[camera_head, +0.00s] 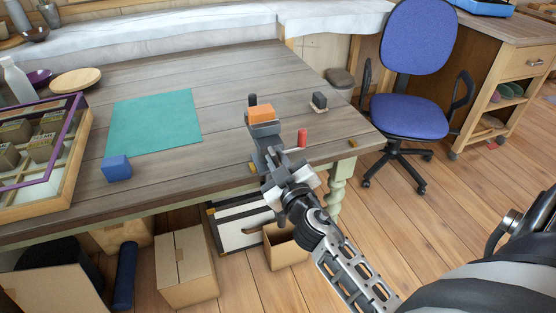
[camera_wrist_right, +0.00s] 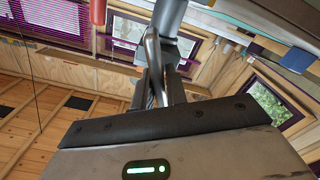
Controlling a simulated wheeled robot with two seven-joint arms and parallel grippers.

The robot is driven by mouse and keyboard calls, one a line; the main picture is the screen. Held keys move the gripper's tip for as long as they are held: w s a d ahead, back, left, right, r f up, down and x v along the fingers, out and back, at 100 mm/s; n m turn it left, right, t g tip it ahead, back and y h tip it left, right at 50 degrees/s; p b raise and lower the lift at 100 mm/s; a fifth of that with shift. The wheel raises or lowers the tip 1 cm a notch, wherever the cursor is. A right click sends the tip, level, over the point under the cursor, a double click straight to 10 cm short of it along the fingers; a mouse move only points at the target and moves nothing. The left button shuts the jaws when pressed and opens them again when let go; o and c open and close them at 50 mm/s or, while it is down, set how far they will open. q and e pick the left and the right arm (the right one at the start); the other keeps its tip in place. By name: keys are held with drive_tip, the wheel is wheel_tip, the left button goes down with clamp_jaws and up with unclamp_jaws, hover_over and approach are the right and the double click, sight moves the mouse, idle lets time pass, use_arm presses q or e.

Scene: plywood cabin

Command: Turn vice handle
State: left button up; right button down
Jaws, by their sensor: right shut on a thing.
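The grey vice (camera_head: 266,138) sits at the front edge of the wooden table, with an orange block (camera_head: 261,113) at its top. My right gripper (camera_head: 283,177) is at the front of the vice, reaching up from below right, and largely hides the handle in the head view. In the right wrist view its fingers (camera_wrist_right: 158,92) are closed around a thin metal bar, the vice handle (camera_wrist_right: 153,62), below a grey cylindrical part of the vice (camera_wrist_right: 169,16). A red cylinder (camera_head: 302,138) stands just right of the vice. My left gripper is not in view.
The table (camera_head: 225,88) holds a teal mat (camera_head: 153,122), a blue cube (camera_head: 117,168), a small dark object (camera_head: 319,101) and a purple-and-wood framed case (camera_head: 72,185). A blue chair (camera_head: 410,115) stands to the right. Cardboard boxes (camera_head: 185,268) lie on the floor below.

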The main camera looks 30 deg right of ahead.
drive_tip(key=shift+w+a+n, duration=0.1)
drive_tip(key=shift+a+n, duration=0.05)
drive_tip(key=shift+n, duration=1.95)
drive_tip(key=shift+f+n, duration=0.2)
drive_tip(key=shift+n, duration=2)
drive_tip(key=shift+f+n, duration=0.15)
drive_tip(key=shift+n, duration=1.95)
drive_tip(key=shift+f+n, duration=0.15)
drive_tip(key=shift+n, duration=2.15)
